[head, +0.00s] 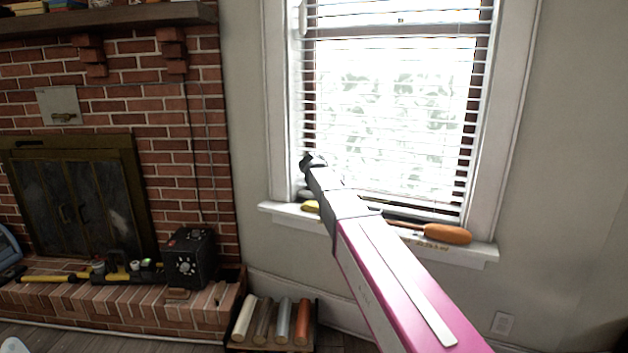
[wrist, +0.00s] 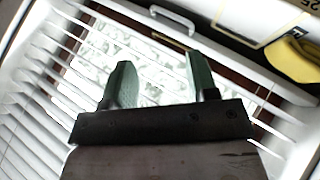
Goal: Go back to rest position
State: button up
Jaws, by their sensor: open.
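My gripper (wrist: 160,85) is open in the wrist view, with its two green fingers apart and nothing between them. White window blinds (wrist: 75,85) fill the picture behind the fingers. In the head view my pink arm reaches up from the lower right to the window (head: 390,110). My gripper's dark end (head: 313,162) is in front of the blinds' lower left part, above the sill. The fingers themselves are too small to make out there.
The window sill (head: 470,250) holds an orange-handled tool (head: 447,233) and a yellow item (head: 311,206), partly hidden by my arm. A black box (head: 188,257) stands on the brick hearth (head: 130,312). A rack of several coloured rolls (head: 282,320) stands on the floor below the window.

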jog(key=s+d+f+n+g+y, duration=0.1)
jog(key=s+d+f+y, duration=0.1)
jog(key=s+f, duration=0.7)
jog(key=s+d+f+g+y, duration=0.1)
jog(key=s+d+f+y, duration=0.2)
jog(key=s+f, duration=0.7)
jog(key=s+d+f+n+g+y, duration=0.1)
jog(key=s+d+f+y, duration=0.2)
jog(key=s+f, duration=0.7)
jog(key=shift+s+d+f+n+y, duration=0.15)
jog(key=shift+s+d+n+y, duration=0.1)
jog(key=shift+s+n+y, duration=0.05)
